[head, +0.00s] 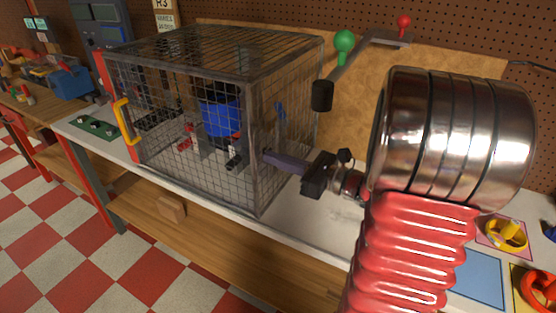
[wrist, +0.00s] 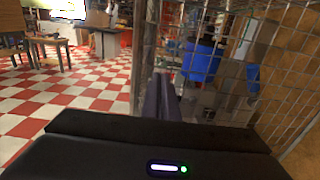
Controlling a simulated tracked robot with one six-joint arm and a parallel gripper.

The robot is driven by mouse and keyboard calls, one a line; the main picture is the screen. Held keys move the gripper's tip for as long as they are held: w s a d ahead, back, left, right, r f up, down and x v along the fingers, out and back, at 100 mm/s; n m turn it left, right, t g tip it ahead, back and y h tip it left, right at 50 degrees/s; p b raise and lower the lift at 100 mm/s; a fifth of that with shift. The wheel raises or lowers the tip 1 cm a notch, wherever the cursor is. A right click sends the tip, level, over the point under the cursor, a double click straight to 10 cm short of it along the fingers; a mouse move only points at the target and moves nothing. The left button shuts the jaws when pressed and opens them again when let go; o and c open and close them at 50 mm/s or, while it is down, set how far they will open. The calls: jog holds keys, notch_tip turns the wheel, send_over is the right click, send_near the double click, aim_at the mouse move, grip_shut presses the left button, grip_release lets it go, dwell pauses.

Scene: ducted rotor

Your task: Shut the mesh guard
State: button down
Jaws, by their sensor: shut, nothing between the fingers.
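The mesh guard (head: 190,175) is a grey wire cage on the bench, with a red edge strip (head: 106,72) and a yellow handle (head: 126,122) at its left end. I cannot tell whether its panel is fully shut. A blue cylindrical part (head: 220,112) shows through the mesh. My gripper (head: 268,156) is shut and empty, beside the cage's near right corner; I cannot tell whether it touches. In the wrist view, its fingers (wrist: 160,98) point forward beside a corner post, with the mesh (wrist: 205,55) just right of them. The handle is not visible there.
A lever with a green knob (head: 344,41) and a red knob (head: 404,23) stands behind my gripper. A green mat (head: 93,127) lies left of the cage. A yellow ring (head: 505,235) lies at the right. Checkered floor (head: 60,240) is open in front of the bench.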

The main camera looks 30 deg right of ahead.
jog(key=shift+w+a+r, duration=0.1)
jog(key=shift+w+a, duration=0.05)
jog(key=shift+a, duration=0.05)
jog(key=v, duration=1.4)
jog(key=shift+d, duration=0.2)
dwell(0.4)
